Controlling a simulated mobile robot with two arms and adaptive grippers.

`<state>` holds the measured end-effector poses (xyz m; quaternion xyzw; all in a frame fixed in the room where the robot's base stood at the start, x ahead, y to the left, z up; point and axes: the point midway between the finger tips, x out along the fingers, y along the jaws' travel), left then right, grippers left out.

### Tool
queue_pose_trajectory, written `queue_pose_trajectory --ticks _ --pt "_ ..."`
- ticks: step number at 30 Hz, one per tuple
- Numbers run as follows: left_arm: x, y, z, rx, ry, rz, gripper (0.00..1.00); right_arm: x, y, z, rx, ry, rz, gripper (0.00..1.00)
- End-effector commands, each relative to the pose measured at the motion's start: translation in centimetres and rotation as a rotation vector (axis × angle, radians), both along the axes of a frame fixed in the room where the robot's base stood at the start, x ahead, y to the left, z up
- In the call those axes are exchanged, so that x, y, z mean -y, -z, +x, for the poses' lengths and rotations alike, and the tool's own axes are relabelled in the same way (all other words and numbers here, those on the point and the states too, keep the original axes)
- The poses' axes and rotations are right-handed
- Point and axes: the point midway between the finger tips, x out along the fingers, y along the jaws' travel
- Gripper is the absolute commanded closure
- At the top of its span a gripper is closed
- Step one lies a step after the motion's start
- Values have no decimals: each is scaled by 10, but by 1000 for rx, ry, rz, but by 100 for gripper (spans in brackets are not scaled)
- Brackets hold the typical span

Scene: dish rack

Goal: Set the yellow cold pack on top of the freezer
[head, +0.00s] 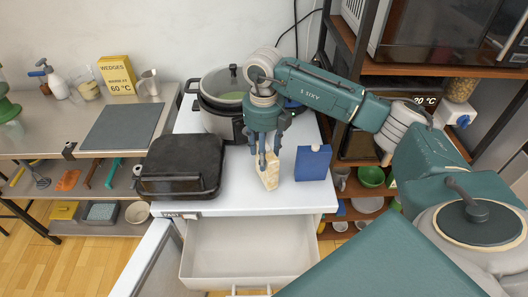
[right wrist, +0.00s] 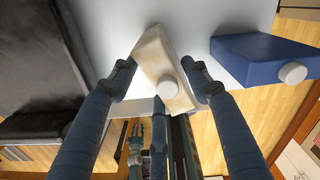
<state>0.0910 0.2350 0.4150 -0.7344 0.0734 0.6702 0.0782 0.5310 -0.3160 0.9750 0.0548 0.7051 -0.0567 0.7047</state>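The yellow cold pack (head: 268,174) is a pale cream-yellow block with a white round cap. It stands slightly tilted at the front middle of the freezer's white top (head: 240,202); I cannot tell whether its base touches. My right gripper (head: 267,160) reaches down over it. My left gripper is not in view.
A black case (head: 181,166) lies left on the freezer top, and a cooker (head: 222,102) stands behind. The white drawer (head: 247,250) below is pulled out and looks empty. A shelf unit (head: 362,205) stands right, a steel table (head: 60,138) left.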

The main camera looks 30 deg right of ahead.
Motion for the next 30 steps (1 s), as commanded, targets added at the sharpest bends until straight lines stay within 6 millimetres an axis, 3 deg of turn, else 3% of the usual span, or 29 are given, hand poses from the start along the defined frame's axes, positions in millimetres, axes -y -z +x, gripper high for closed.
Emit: queue_pose_trajectory --ticks 13,24,30 --pt "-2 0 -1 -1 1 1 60 0 -7 0 1 0 0 38" --pt "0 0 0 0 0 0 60 0 -80 1 6 0 0 38" --pt "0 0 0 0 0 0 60 -1 -110 1 3 0 1 38"
